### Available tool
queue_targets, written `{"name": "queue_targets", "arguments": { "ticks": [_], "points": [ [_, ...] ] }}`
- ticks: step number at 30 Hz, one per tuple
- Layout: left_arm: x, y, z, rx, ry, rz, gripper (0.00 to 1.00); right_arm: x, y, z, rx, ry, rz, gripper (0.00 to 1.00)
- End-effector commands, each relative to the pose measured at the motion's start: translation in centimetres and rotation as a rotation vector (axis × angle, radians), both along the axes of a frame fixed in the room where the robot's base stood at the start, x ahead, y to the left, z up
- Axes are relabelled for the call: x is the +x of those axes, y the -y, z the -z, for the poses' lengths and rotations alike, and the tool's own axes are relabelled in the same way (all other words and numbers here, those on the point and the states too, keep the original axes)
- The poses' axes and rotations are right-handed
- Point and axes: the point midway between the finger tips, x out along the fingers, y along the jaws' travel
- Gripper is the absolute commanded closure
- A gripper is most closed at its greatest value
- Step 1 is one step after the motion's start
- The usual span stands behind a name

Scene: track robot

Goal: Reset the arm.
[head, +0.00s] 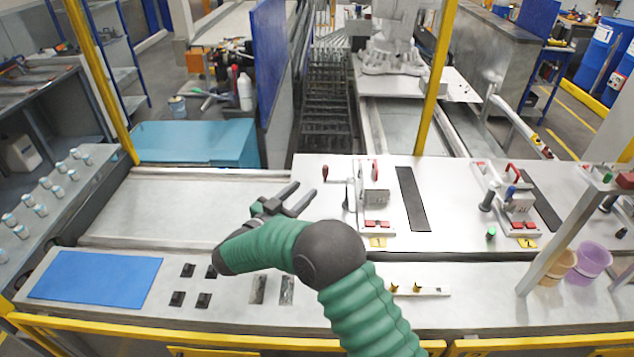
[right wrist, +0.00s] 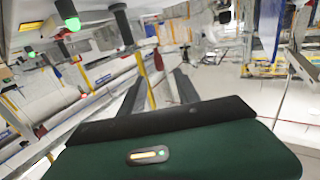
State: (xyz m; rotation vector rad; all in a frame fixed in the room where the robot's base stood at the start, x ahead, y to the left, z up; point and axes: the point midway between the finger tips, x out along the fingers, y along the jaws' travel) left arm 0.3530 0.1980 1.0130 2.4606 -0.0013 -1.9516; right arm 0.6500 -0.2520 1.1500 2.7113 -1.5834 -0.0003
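My right arm (head: 345,262), green with dark joints, comes in from the bottom of the head view and bends to the left over the bench. Its gripper (head: 306,188) is above the bench, left of the fixture marked 1, with two dark fingers spread apart and nothing between them. In the right wrist view the same fingers (right wrist: 157,88) stand apart and empty, with a tilted view of the workshop behind them. My left gripper does not show in either view.
A fixture (head: 373,205) marked 1 and another fixture (head: 515,205) stand on the white table. A blue mat (head: 95,277) and several black blocks (head: 189,270) lie on the front bench. A yellow post (head: 436,75) rises behind the table.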

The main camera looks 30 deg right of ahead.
Motion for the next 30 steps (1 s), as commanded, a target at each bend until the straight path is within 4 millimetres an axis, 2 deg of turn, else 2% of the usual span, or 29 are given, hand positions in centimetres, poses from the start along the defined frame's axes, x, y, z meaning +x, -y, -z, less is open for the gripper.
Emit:
{"name": "queue_targets", "arguments": {
  "ticks": [3,6,20,30],
  "points": [
    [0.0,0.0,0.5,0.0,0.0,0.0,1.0,-0.9,-1.7,0.2,0.0,0.0,-0.001,0.61],
    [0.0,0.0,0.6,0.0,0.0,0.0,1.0,-1.3,-2.3,0.1,0.0,0.0,0.001,0.61],
    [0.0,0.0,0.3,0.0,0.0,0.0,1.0,-1.3,-2.4,-0.2,0.0,0.0,0.002,0.61],
    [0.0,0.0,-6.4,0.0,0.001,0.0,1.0,-1.4,-2.4,-6.9,0.0,0.0,0.001,0.61]
  ]
}}
